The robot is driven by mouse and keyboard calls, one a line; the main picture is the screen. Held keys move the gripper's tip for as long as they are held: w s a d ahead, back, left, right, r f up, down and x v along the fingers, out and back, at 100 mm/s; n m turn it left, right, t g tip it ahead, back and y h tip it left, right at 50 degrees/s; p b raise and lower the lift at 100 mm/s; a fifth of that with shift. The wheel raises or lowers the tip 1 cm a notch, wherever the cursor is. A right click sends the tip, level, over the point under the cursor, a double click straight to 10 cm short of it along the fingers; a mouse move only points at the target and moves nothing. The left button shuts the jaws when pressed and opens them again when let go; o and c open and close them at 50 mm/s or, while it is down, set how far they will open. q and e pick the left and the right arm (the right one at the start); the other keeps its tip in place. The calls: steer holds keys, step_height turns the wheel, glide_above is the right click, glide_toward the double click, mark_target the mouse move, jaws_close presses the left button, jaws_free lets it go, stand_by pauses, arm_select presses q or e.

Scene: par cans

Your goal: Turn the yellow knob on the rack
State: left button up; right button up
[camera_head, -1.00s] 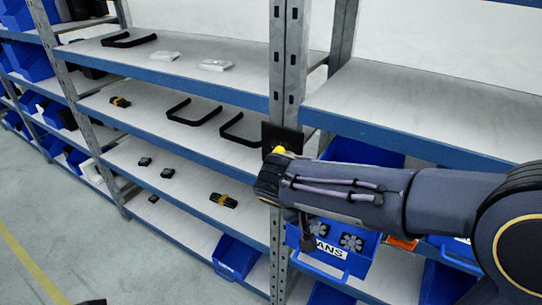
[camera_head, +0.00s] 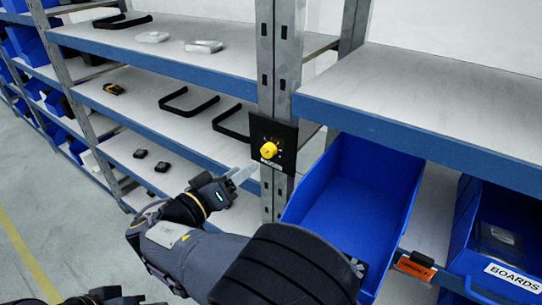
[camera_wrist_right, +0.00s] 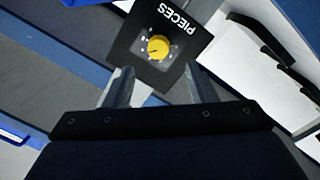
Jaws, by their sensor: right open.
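The yellow knob (camera_head: 269,150) sits on a black panel (camera_head: 286,133) fixed to the front of a grey rack upright. In the right wrist view the knob (camera_wrist_right: 159,47) faces me, with small dial marks around it and the label "PIECES". My right gripper (camera_head: 244,174) is left of and slightly below the panel, its fingers pointing toward it. In the wrist view my right gripper (camera_wrist_right: 163,82) is open and empty, the knob beyond the gap and apart from both fingers. A dark part at the bottom left edge looks like my left gripper (camera_head: 100,297); its fingers are hidden.
A blue bin (camera_head: 355,185) sticks out just right of the upright, below the right shelf. Another bin labelled "BOARDS" (camera_head: 512,278) is farther right. Shelves on the left hold black handles (camera_head: 188,102) and small parts. The floor at the left is clear.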

mark_target(265, 153)
steer(key=p+x, duration=0.2)
steer(key=x, duration=0.4)
steer(key=shift+r, duration=0.2)
steer(key=shift+w+d+f+p, duration=0.1)
steer(key=shift+w+d+p, duration=0.2)
steer(key=shift+w+d, duration=0.2)
steer(key=shift+a, duration=0.1)
steer(key=c, duration=1)
steer(key=shift+o, duration=0.2)
